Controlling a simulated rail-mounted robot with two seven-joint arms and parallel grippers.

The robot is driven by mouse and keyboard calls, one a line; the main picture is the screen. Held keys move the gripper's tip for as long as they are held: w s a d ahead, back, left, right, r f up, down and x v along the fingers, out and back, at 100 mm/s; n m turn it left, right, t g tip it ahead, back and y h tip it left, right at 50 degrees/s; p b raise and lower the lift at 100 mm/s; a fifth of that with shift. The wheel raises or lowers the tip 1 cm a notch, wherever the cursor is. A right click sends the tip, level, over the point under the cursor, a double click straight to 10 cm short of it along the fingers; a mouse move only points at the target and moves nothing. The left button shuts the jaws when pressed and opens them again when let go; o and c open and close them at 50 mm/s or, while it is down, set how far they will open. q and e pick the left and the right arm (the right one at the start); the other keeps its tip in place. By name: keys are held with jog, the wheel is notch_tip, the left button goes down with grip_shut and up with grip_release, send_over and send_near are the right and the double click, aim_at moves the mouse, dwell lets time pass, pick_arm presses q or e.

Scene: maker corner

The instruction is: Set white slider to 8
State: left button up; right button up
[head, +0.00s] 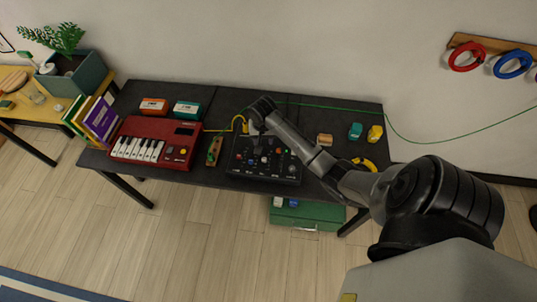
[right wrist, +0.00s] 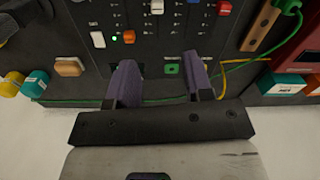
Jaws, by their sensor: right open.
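The dark control console (head: 262,178) sits near the middle of the black table, partly covered by my right arm. In the right wrist view, a white slider cap (right wrist: 157,6) shows at the top edge on the console, with small scale marks beside its track that are too small to read. My right gripper (right wrist: 158,60) is open and empty, its two purple-padded fingers apart over the console's edge. The white cap lies beyond the fingertips, apart from them. In the head view the right gripper (head: 257,127) is over the console's back part. My left gripper is not in view.
Beside the white cap are a red cap (right wrist: 224,8), a white switch (right wrist: 98,39) and an orange knob (right wrist: 129,37). A red keyboard (head: 153,143) stands left of the console. A green cable (head: 330,107) runs along the table's back.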

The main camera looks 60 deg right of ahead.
aim_at(264, 158)
jog(key=f+m, duration=0.1)
jog(key=f, duration=0.6)
jog(key=f+m+b, duration=0.1)
jog(key=f, duration=0.5)
jog(key=shift+s+a+f, duration=0.1)
jog(key=shift+s+f, duration=0.1)
jog(key=shift+f, duration=0.2)
jog(key=shift+c, duration=0.3)
grip_shut()
